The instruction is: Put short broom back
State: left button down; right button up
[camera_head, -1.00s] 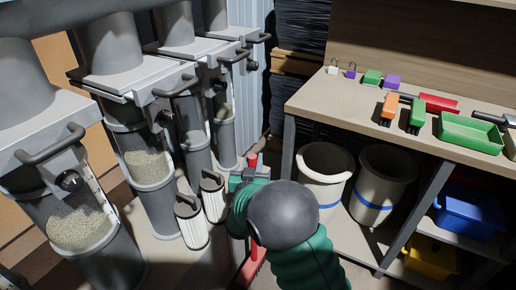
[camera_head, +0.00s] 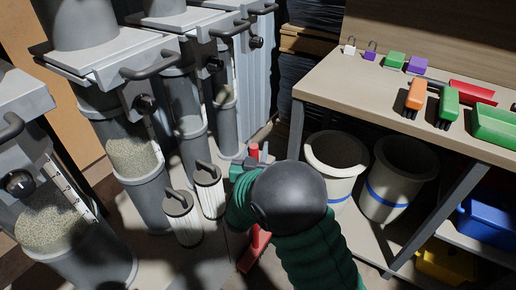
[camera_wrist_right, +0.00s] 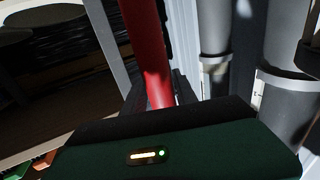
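The short broom has a red handle (camera_head: 254,151) and a red head (camera_head: 256,249) in the head view. Its middle is hidden behind my right gripper and arm. My right gripper (camera_head: 246,167) is around the handle, which stands roughly upright. In the right wrist view the red handle (camera_wrist_right: 146,50) runs down between the dark fingers (camera_wrist_right: 158,95), which look shut on it. The head view does not clearly show whether the broom head touches the floor. My left gripper is not in view.
Two white buckets (camera_head: 338,188) with blue bands stand under the workbench (camera_head: 380,85), right of my arm. Two ribbed filter canisters (camera_head: 184,226) stand left of it, before grey hopper tubes (camera_head: 135,190). The bench holds an orange brush (camera_head: 416,94) and a green tray (camera_head: 497,126).

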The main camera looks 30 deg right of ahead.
jog(key=shift+o, duration=0.8)
jog(key=shift+w+a, duration=0.1)
jog(key=shift+a, duration=0.3)
jog(key=shift+d, duration=0.25)
pick_arm(q)
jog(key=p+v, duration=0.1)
jog(key=p, duration=0.1)
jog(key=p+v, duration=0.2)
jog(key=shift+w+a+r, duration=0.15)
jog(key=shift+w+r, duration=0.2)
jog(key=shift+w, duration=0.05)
pick_arm(e)
jog(key=v, duration=1.2)
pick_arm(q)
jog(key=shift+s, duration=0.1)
